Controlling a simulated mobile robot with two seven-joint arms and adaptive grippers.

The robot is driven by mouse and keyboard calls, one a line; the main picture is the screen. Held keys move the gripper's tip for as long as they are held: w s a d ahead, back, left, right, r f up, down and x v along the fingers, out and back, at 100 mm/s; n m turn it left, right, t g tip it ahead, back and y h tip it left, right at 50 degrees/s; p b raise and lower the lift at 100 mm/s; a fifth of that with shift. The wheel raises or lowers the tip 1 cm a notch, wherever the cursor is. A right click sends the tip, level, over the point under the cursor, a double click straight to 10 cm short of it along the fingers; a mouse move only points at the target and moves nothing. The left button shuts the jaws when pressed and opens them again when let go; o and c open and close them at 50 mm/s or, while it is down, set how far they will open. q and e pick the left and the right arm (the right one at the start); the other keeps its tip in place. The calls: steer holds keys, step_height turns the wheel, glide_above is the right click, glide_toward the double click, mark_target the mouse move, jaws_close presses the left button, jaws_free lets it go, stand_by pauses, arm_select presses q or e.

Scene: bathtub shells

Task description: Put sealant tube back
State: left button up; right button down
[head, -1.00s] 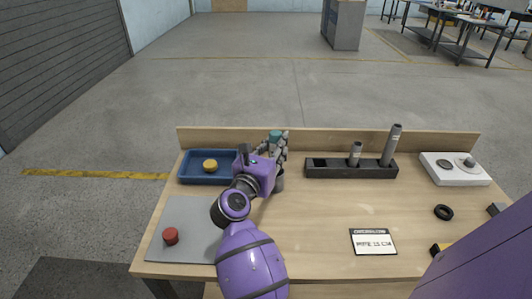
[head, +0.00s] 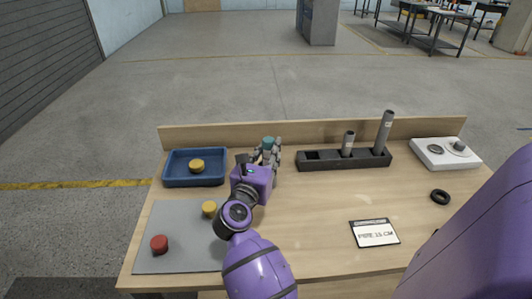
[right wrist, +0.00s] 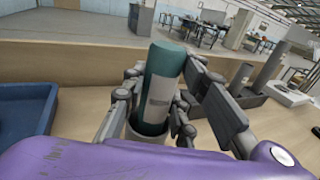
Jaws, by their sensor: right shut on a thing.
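The sealant tube, a teal cylinder with a grey label band, stands nearly upright between the fingers of my right gripper (head: 267,156). Its teal top (head: 268,142) shows in the head view, and the tube (right wrist: 162,85) fills the middle of the right wrist view. The right gripper's jointed grey fingers are shut on it from both sides. The tube's lower end is inside the rim of a grey round cup (right wrist: 150,134); how deep it sits is hidden by the gripper. My left gripper is not in view.
A blue tray (head: 222,177) with a yellow disc stands left. A grey mat (head: 180,228) carries red and yellow caps. A black rack (head: 320,162) with two grey pipes stands right, then a white block (head: 432,155), black ring (head: 440,196) and label card (head: 374,233). The middle right is clear.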

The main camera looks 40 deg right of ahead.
steer(key=c, duration=1.8)
jaws_free()
steer(key=shift+f, duration=0.25)
steer(key=shift+c, duration=0.2)
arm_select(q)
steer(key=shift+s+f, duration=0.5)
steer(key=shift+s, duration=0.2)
arm_select(e)
steer(key=o, duration=0.4)
steer(key=shift+a+r, duration=0.1)
steer(key=shift+r, duration=0.05)
steer(key=shift+o, duration=0.2)
steer(key=shift+r, duration=0.25)
arm_select(q)
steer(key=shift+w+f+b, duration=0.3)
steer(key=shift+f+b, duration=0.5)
steer(key=shift+b, duration=0.25)
arm_select(e)
steer(key=v, duration=1.2)
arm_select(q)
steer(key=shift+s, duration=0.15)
